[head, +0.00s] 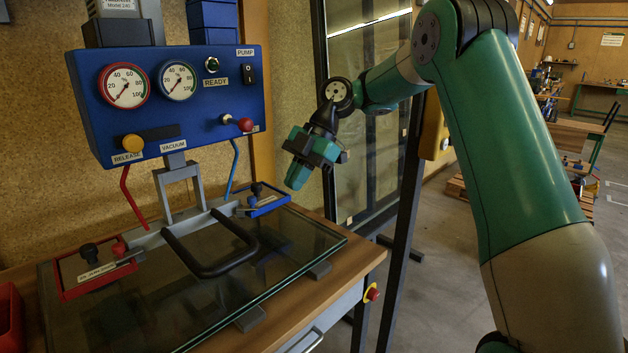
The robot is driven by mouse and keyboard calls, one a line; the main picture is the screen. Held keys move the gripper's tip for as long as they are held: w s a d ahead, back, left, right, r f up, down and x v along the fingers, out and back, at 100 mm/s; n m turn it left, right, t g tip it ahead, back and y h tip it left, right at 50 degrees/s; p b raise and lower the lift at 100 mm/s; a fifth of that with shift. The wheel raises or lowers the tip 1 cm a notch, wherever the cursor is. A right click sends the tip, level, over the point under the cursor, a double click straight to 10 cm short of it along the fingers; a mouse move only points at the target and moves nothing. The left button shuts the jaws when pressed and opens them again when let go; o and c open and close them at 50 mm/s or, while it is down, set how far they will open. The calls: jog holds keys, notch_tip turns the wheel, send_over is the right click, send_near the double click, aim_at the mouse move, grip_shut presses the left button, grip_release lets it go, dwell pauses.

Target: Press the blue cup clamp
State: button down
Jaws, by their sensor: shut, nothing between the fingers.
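The blue cup clamp (266,206) is a small blue frame with a dark knob on top. It sits at the back right of the glass pane, below the blue control panel. My gripper (294,184) is above and to the right of the clamp, tilted down to the left. Its fingers are shut and empty, and it looks apart from the clamp. A matching red cup clamp (92,272) with a dark knob lies on the left side of the glass.
The blue panel (160,100) carries two gauges, a yellow knob (132,143) and a red-tipped lever (244,124). A black U-shaped handle (212,270) lies over the glass pane (290,250). A red button (372,292) is on the table's right side. A dark-framed glass panel (365,165) stands behind.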

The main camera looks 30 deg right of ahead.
jog(key=s+a+r+m, duration=0.3)
jog(key=s+a+m, duration=0.2)
jog(key=s+a, duration=0.25)
jog(key=s+a+f+m+h, duration=0.1)
jog(key=s+m, duration=0.4)
jog(key=s, duration=0.6)
jog(key=s+a+f+m+h, duration=0.1)
jog(key=s+a+f+m, duration=0.2)
jog(key=s, duration=0.7)
jog(key=a+m, duration=0.2)
jog(key=m, duration=0.1)
jog(key=shift+s+h, duration=0.35)
jog(key=shift+h, duration=0.05)
